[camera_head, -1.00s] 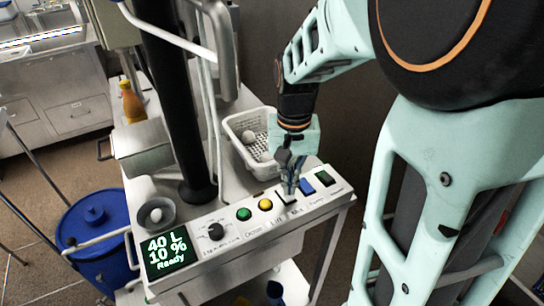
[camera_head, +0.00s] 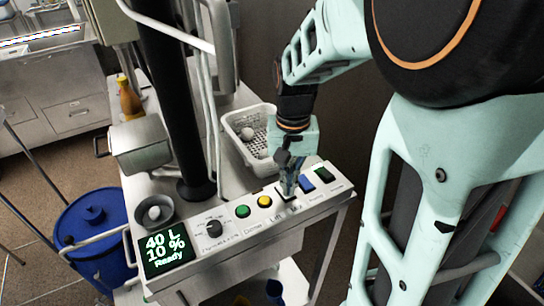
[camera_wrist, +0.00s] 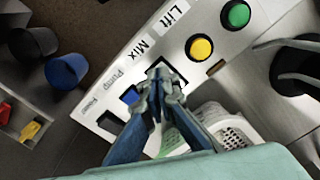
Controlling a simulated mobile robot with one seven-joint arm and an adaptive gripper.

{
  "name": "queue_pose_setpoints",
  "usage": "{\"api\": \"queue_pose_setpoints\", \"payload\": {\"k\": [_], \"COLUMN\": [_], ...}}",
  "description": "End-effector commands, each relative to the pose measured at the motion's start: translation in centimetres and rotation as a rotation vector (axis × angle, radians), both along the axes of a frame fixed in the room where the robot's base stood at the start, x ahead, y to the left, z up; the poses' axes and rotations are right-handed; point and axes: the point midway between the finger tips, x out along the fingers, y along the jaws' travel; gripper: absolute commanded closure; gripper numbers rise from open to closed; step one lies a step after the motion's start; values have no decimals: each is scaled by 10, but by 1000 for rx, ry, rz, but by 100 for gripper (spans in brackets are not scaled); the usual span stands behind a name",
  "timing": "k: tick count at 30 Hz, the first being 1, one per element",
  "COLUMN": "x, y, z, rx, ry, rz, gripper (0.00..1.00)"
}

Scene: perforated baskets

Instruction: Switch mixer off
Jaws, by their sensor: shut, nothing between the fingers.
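The mixer's control panel (camera_head: 222,237) runs along the front of the white cart. Its display (camera_head: 166,250) reads 40 L, 10 % and Ready. My gripper (camera_head: 287,190) is shut and empty, with its fingertips at the Mix switch. In the wrist view the fingertips (camera_wrist: 157,78) lie over the Mix switch (camera_wrist: 172,70), beside the printed Mix label (camera_wrist: 138,48). The fingers partly hide the switch, and I cannot tell which way it is set or whether they touch it.
A yellow button (camera_head: 264,201), a green button (camera_head: 243,211) and a black knob (camera_head: 214,227) lie left of my gripper. A blue switch (camera_head: 306,184) and a dark switch (camera_head: 324,175) lie right. A white perforated basket (camera_head: 236,140) stands behind.

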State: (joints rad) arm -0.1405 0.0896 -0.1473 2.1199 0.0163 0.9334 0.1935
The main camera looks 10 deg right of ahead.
Motion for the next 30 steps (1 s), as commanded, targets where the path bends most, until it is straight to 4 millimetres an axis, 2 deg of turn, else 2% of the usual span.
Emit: {"api": "queue_pose_setpoints", "payload": {"k": [18, 23, 30], "x": [0, 0, 0], "y": [0, 0, 0], "z": [-10, -6, 13], "rx": [0, -1, 0], "ry": [1, 1, -1], "rz": [0, 0, 0], "gripper": [100, 100, 100]}}
